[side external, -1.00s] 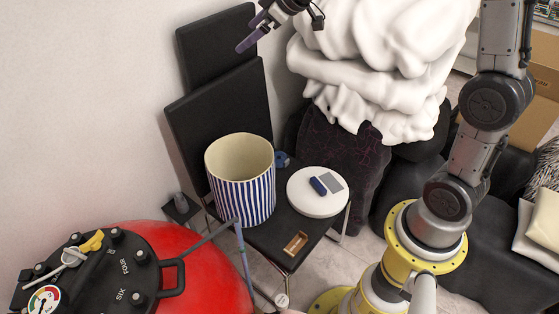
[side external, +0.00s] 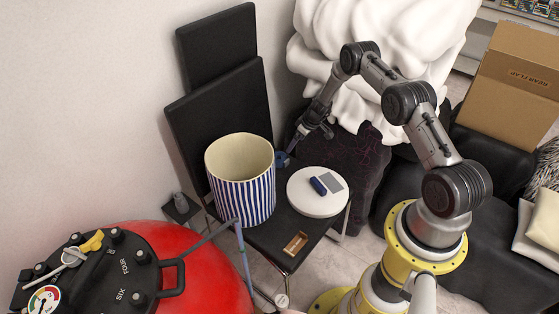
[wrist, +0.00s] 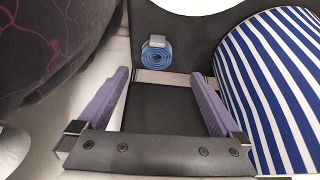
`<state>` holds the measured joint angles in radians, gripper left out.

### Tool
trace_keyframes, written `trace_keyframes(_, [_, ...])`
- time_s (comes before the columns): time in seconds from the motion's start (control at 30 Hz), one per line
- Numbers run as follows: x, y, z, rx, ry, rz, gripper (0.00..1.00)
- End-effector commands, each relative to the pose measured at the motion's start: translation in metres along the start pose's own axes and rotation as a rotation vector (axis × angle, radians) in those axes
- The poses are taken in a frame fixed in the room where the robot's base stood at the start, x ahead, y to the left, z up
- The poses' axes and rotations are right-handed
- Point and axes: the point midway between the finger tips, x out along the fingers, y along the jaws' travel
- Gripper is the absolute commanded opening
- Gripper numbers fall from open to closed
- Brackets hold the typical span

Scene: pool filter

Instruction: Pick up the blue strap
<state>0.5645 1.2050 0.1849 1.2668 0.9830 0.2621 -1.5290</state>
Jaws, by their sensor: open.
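The blue strap (wrist: 158,60) is a small coil with a grey buckle at its edge, lying on the black seat in the wrist view. In the side view my gripper (side external: 292,148) is above and close to the strap; the exact gap is hard to tell.
The blue-and-white striped basket (side external: 240,190) stands close beside the strap, near my right finger in the wrist view. A round white plate (side external: 305,203) carries a small dark blue object (side external: 318,186). A wooden box (side external: 295,243) lies at the seat's front. A dark patterned cushion (wrist: 50,45) is on the left.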

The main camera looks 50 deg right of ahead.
Motion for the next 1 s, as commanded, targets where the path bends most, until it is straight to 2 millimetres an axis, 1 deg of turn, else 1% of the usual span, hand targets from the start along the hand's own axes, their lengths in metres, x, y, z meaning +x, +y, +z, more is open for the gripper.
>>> trace_keyframes(0.03, [0.004,0.003,0.007,0.009,-0.007,-0.001,1.00])
trace_keyframes(0.07, [0.006,0.004,0.009,0.013,-0.009,-0.001,1.00])
trace_keyframes(0.17, [0.013,0.005,0.008,0.013,-0.007,0.001,1.00])
trace_keyframes(0.6, [0.071,0.005,0.008,0.011,-0.007,0.000,1.00])
trace_keyframes(0.73, [0.082,0.005,0.008,0.013,-0.006,0.000,1.00])
trace_keyframes(1.0, [0.092,0.005,0.007,0.012,-0.006,0.001,1.00])
